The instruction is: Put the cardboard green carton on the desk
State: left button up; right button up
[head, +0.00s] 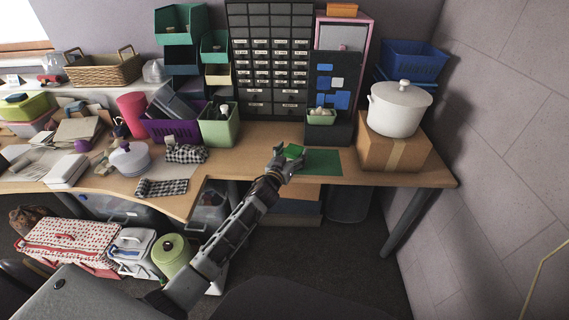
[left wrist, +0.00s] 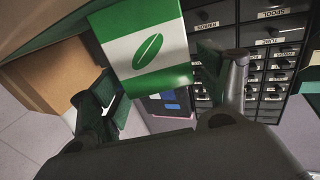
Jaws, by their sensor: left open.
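The green carton (head: 293,151) stands or lies on the desk (head: 255,135), at the left edge of a green mat (head: 325,162). In the left wrist view the carton (left wrist: 150,45) is green with a white band and a green oval emblem. My left gripper (head: 284,161) is at the desk's front edge, right by the carton. In the left wrist view its fingers (left wrist: 158,80) are spread, with the carton between or just beyond their tips. Whether a finger touches it, I cannot tell. My right gripper is not in view.
A white pot (head: 398,110) stands on a cardboard box (head: 393,150) at the right. A black drawer cabinet (head: 270,60) is behind. A green bin (head: 219,128), a purple basket (head: 172,128) and checkered cloths (head: 162,187) lie to the left. The mat's right part is clear.

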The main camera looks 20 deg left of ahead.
pick_arm(q)
jog(key=shift+r, duration=0.1)
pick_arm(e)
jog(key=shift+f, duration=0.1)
pick_arm(q)
jog(key=shift+s, duration=0.55)
jog(key=shift+s+a+p, duration=0.2)
jog(key=shift+s+p, duration=0.1)
jog(key=shift+s, duration=1.4)
jog(key=s, duration=0.7)
jog(key=shift+s+a+p, duration=0.25)
jog(key=shift+a+p, duration=0.05)
jog(key=shift+a, duration=0.05)
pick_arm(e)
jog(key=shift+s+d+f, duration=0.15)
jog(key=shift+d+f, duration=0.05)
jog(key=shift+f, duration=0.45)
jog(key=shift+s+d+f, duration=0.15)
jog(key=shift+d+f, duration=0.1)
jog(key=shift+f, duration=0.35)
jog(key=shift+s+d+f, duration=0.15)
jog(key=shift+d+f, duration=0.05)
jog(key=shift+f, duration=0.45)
